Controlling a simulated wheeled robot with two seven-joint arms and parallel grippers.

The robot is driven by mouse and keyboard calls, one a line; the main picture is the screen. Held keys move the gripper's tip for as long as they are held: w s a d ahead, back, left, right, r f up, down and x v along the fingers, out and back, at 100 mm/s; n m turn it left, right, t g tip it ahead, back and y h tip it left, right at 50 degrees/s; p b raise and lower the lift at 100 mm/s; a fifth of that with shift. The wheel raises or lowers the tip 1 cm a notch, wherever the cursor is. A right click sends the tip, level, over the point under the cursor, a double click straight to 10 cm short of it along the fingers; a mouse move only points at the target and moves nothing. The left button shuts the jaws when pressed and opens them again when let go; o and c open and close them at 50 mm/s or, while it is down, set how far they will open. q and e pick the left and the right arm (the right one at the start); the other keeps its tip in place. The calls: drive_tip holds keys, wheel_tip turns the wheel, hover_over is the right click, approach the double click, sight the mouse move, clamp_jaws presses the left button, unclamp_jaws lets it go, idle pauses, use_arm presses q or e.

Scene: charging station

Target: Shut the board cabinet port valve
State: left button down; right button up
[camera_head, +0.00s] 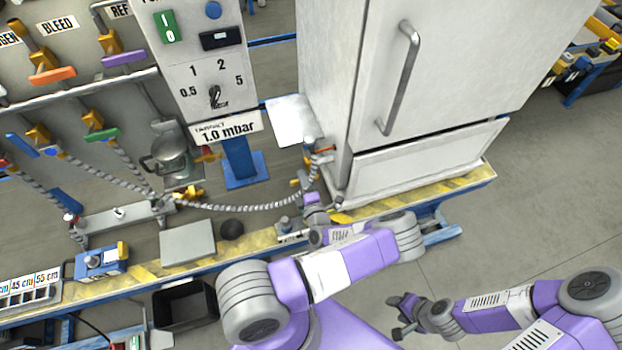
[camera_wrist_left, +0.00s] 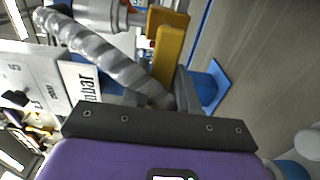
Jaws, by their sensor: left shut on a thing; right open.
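A tall white cabinet (camera_head: 345,90) stands at the centre right. A port fitting with a small orange part (camera_head: 325,149) sits on its left side, low down. A yellow valve handle (camera_head: 296,183) shows just below it; it looks large in the left wrist view (camera_wrist_left: 169,55), beside the grey hose. My left gripper (camera_head: 308,194) is at this handle and shut on it; the arm and wrist partly hide the contact. In the left wrist view the gripper's dark mount hides most of the fingers. My right gripper (camera_head: 400,318) is open and empty, low at the right, away from the cabinet.
A grey ribbed hose (camera_head: 245,208) runs from the cabinet port left to a manifold. A panel with a 1.0 mbar sign (camera_head: 226,129) stands left of the cabinet. A dark ball (camera_head: 232,229) and grey plate (camera_head: 187,242) lie below. Open floor (camera_head: 540,180) is at right.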

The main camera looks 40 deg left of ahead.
idle(0.3)
use_arm(q)
drive_tip(key=c, duration=1)
unclamp_jaws()
drive_tip(key=shift+o, duration=0.2)
drive_tip(key=v, duration=0.7)
drive_tip(key=shift+s+d+p, duration=0.25)
drive_tip(key=shift+p, duration=0.1)
